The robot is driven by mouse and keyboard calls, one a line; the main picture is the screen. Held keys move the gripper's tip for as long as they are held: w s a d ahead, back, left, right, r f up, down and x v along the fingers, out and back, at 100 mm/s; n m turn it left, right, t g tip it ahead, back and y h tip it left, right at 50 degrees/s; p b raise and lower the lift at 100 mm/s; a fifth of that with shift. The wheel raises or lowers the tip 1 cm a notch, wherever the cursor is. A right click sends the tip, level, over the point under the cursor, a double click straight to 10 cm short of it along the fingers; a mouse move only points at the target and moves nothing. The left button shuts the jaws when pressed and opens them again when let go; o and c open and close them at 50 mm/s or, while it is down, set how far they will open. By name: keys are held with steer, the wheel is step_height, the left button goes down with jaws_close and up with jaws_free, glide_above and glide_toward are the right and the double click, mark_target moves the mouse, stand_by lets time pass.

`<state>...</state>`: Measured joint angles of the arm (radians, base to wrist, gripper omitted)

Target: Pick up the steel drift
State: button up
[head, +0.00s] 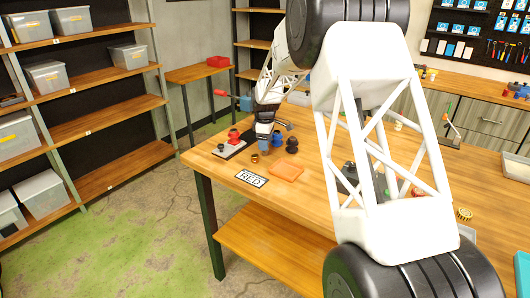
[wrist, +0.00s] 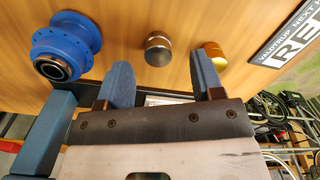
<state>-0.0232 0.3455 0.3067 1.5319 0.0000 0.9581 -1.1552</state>
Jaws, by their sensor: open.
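A short steel cylinder (wrist: 158,48), which looks like the steel drift, stands on the wooden table in the wrist view. It has a dark side and a bright silver end. My gripper (wrist: 160,74) is open, with its two blue fingers apart. The cylinder appears in the gap between the fingertips, slightly beyond them, and nothing is held. In the head view my gripper (head: 265,147) points down over the near left part of the table. I cannot make out the steel cylinder there; the gripper probably hides it.
A blue flanged hub (wrist: 66,45) stands left of the cylinder and a brass piece (wrist: 214,52) right of it, close to the right finger.

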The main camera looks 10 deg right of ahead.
steer(key=shift+w+f, duration=0.1)
steer(key=shift+f, duration=1.75)
steer(key=c, duration=1.1)
steer(key=shift+r, duration=0.15)
steer(key=shift+r, duration=1.7)
steer(key=s, duration=0.5)
steer(key=s+r, duration=0.1)
steer(key=s, duration=1)
steer(key=shift+d+r, duration=0.15)
steer(key=shift+r, duration=0.05)
